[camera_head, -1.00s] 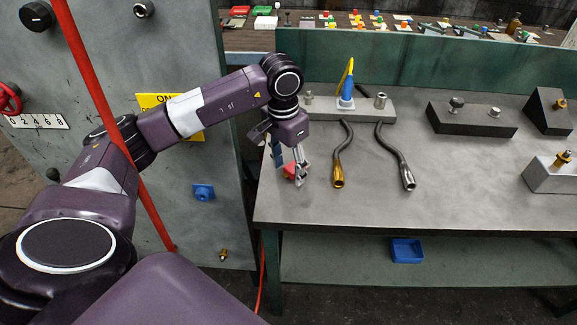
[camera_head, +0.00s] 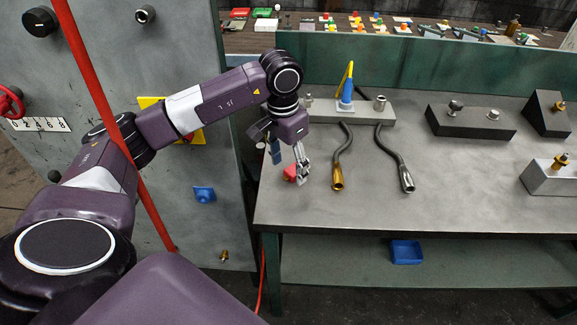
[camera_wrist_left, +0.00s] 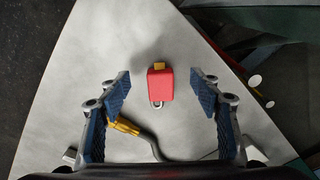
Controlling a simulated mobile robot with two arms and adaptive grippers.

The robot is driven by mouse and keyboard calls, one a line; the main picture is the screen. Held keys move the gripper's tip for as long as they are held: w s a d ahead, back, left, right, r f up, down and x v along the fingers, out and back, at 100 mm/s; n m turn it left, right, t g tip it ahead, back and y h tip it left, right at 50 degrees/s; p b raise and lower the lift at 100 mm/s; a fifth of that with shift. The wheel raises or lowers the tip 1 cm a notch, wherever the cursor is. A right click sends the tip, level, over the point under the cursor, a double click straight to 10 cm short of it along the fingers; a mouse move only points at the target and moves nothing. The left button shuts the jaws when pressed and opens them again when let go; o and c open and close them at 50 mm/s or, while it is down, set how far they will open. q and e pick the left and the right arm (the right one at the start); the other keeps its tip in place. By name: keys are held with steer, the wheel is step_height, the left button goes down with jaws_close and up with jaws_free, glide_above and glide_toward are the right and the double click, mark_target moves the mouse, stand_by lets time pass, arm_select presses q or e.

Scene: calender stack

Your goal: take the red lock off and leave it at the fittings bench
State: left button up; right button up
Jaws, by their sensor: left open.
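The red lock (camera_head: 290,173) lies on the grey bench top near its left corner. In the left wrist view the red lock (camera_wrist_left: 160,84) shows a yellow patch at one end and a metal shackle at the other. My left gripper (camera_head: 289,168) points down over it. In the left wrist view its fingers (camera_wrist_left: 160,97) are open, one on each side of the lock with a gap to both, and they hold nothing. The fittings bench (camera_head: 290,214) carries the lock. My right gripper is not in view.
Two bent hoses with brass (camera_head: 338,184) and silver (camera_head: 407,180) ends lie right of the lock. A block with a blue and yellow fitting (camera_head: 346,92) stands behind. A grey panel with a red bar (camera_head: 88,75) is at left. The bench front middle is clear.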

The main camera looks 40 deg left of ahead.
arm_select(q)
steer(key=shift+s+a+r+p, duration=0.1)
steer(key=shift+r+p, duration=0.6)
steer(key=shift+r, duration=0.65)
steer(key=shift+s+r+p, duration=0.1)
steer(key=shift+r+p, duration=0.6)
steer(key=shift+r, duration=0.6)
steer(key=shift+f, duration=0.1)
